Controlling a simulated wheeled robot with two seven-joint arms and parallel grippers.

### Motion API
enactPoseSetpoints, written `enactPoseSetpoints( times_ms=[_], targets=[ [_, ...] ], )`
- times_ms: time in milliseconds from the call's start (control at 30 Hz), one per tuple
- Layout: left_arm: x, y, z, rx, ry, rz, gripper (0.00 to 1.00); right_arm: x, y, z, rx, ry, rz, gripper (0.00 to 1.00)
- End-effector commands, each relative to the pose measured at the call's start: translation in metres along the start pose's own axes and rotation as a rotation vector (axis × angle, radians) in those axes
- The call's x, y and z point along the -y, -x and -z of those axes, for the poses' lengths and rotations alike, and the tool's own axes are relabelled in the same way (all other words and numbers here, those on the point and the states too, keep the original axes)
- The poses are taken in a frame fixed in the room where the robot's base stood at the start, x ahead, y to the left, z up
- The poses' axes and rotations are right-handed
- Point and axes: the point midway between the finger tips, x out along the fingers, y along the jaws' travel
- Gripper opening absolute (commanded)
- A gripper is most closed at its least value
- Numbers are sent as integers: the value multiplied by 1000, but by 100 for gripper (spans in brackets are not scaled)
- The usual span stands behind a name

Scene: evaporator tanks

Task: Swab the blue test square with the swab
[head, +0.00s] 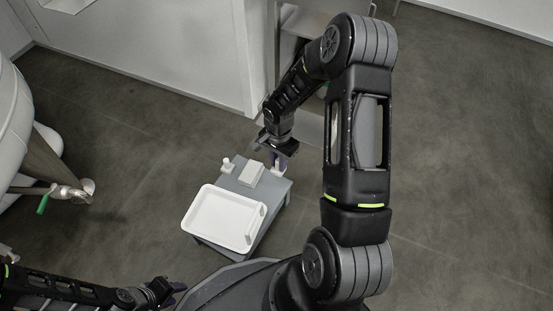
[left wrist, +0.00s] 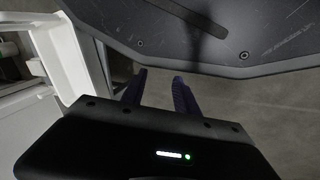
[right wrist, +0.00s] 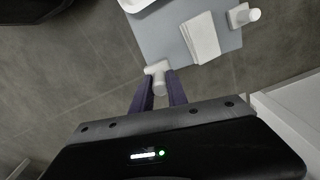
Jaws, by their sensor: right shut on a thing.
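My right gripper (head: 278,158) is at the far right corner of a small grey table. In the right wrist view its purple fingers (right wrist: 160,98) are shut on a white upright piece (right wrist: 160,86), seemingly the swab, whose blocky lower part (right wrist: 155,68) is at the table's edge. The fingers hide part of it, and I cannot tell if it is clear of a stand. My left gripper (head: 175,288) is low, in front of the table. In the left wrist view its fingers (left wrist: 158,90) are apart with nothing between. I see no blue test square.
The grey table (head: 278,188) carries a white tray (head: 215,215), a white folded stack or block (head: 252,173) and a small white piece on a square base (head: 227,165). A tank with a green-handled valve (head: 43,204) stands left. Floor between is clear.

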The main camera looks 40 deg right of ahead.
Motion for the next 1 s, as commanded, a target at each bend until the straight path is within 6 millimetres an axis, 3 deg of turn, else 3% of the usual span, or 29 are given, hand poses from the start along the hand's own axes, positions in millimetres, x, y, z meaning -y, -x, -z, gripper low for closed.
enactPoseSetpoints(
  times_ms=[167,367,1000],
  targets=[
    [-3,7,0,1,0,0,36,2,8,-2,0,17,1,0],
    [-14,37,0,6,-3,-2,36,12,45,-12,2,115,2,0],
    [-83,205,-5,42,-20,-16,36,70,261,-91,6,814,5,0]
  ],
)
